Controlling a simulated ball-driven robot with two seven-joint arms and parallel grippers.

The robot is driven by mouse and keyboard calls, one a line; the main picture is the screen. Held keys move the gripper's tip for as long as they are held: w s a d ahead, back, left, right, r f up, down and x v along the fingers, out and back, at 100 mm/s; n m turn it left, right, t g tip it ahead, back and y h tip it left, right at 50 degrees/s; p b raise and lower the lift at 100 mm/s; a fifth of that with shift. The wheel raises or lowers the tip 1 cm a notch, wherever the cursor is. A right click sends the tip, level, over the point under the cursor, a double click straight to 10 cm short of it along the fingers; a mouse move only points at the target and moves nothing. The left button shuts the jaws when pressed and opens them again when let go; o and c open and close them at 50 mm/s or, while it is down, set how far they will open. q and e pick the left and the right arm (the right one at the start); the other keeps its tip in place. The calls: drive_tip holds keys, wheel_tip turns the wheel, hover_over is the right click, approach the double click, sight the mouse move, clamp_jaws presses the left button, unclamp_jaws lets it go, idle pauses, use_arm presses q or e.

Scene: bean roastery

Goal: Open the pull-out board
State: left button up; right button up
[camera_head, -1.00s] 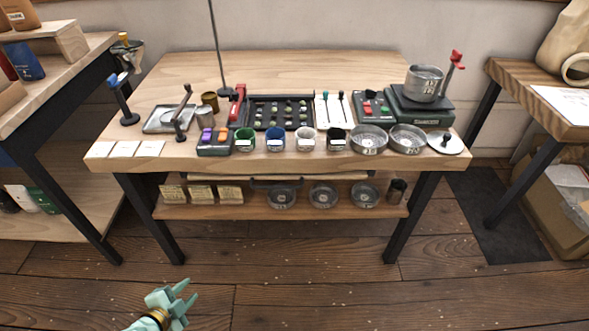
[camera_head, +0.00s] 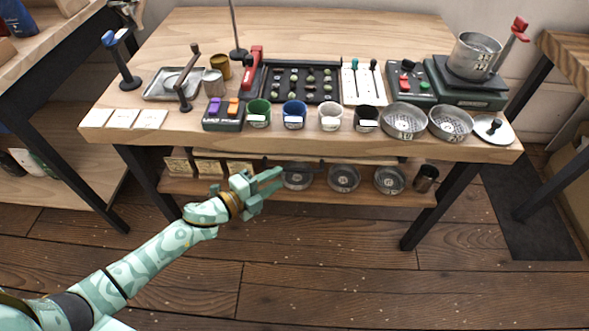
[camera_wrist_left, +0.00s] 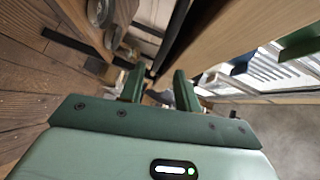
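The pull-out board (camera_head: 345,160) shows as a thin light wooden strip just under the front edge of the workbench top. It appears pushed in. My left gripper (camera_head: 275,181) is in front of the bench, near the height of the gap between top and lower shelf. In the left wrist view its two fingers (camera_wrist_left: 159,88) are apart with nothing clearly between them. A dark bar runs beyond the fingertips; I cannot tell whether it is the handle. My right gripper is out of view.
The workbench top (camera_head: 330,30) carries cups, sieves, a bean tray and a scale (camera_head: 465,85) with a metal pot. The lower shelf (camera_head: 320,193) holds metal dishes and a dark cup (camera_head: 426,178). The floor (camera_head: 330,285) in front is clear.

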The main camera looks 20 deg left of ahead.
sight(293, 170)
use_arm(q)
drive_tip(key=b+x, duration=0.1)
drive_tip(key=x, duration=0.5)
drive_tip(key=shift+w+d+f+b, duration=0.1)
drive_tip(key=shift+w+f+b, duration=0.05)
drive_tip(key=shift+w+b, duration=0.15)
drive_tip(key=shift+w, duration=0.1)
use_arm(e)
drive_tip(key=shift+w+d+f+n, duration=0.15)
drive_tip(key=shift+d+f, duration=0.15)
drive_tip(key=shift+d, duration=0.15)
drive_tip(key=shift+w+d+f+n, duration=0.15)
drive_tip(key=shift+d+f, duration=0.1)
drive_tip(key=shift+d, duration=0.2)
use_arm(q)
clamp_jaws()
